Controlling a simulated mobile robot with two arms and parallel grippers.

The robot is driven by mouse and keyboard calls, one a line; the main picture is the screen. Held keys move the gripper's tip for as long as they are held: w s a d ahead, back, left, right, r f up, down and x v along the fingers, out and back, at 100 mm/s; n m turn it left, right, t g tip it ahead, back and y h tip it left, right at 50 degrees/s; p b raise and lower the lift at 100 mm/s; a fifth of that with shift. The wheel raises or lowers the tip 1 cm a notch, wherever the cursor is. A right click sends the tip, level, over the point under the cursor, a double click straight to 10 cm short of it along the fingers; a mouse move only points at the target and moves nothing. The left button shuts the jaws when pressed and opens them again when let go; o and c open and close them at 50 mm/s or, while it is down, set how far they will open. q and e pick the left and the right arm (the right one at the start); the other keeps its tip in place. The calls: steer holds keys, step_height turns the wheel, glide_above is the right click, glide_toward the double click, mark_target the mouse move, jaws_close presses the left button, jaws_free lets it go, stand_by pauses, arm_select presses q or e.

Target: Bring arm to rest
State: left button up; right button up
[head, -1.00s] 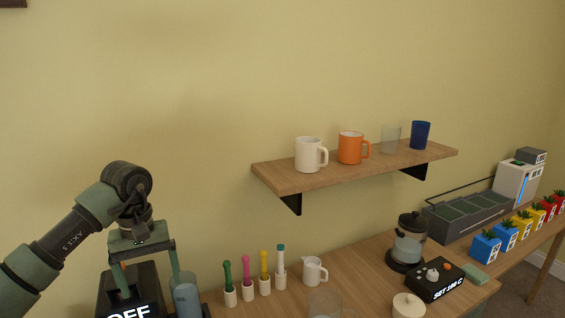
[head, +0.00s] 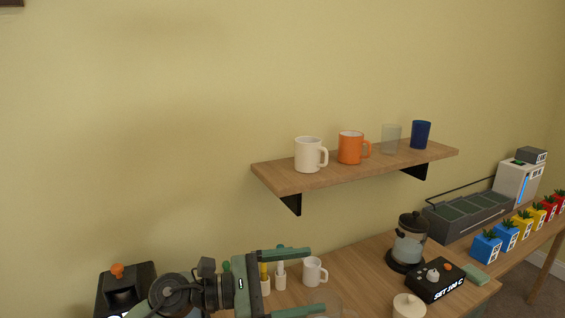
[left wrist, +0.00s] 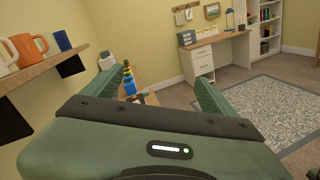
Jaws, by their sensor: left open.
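My left gripper (head: 290,283) is low in the head view, turned sideways with its fingers pointing right. It is open and nothing shows between its fingers. In the left wrist view its two fingers (left wrist: 165,85) are spread apart. In the head view it is in front of the row of coloured-handled tools in white holders (head: 280,275), hiding part of them. My right gripper is not in view.
A wall shelf (head: 360,172) holds a white mug (head: 308,155), an orange mug (head: 351,148) and two cups. A black machine (head: 126,285) stands at left.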

arm_select(q)
steer(key=w+a+r+n+t+h, duration=0.1)
steer(key=a+r+n+t, duration=0.3)
steer(key=n+t, duration=0.6)
steer(key=w+a+f+n+t+y, duration=0.2)
steer(key=a+n+t+y, duration=0.55)
steer(key=n, duration=1.15)
steer(key=s+a+f+n+g+y, duration=0.4)
steer(key=a+f+n+g+y, duration=0.2)
steer(key=a+f+n+y, duration=0.7)
steer(key=s+f+n+g+h, duration=0.1)
steer(key=s+f+n+g, duration=0.5)
steer(key=s+f, duration=0.5)
steer(key=s+f+n+g+h, duration=0.1)
steer(key=s+f+n+g, duration=0.6)
steer(key=s, duration=0.7)
step_height(320, 180, down, 33)
steer(key=s+b, duration=0.2)
steer(key=b, duration=0.4)
steer(key=s+a+f+b, duration=0.1)
steer(key=s+f+b, duration=0.1)
steer(key=s+f, duration=0.6)
steer(key=s+a+f+g+b, duration=0.1)
steer(key=s+f+b, duration=0.1)
steer(key=s+f, duration=0.7)
step_height(320, 180, down, 3)
steer(key=shift+a+f+m, duration=0.1)
steer(key=shift+a+m, duration=0.25)
steer(key=shift+m, duration=0.05)
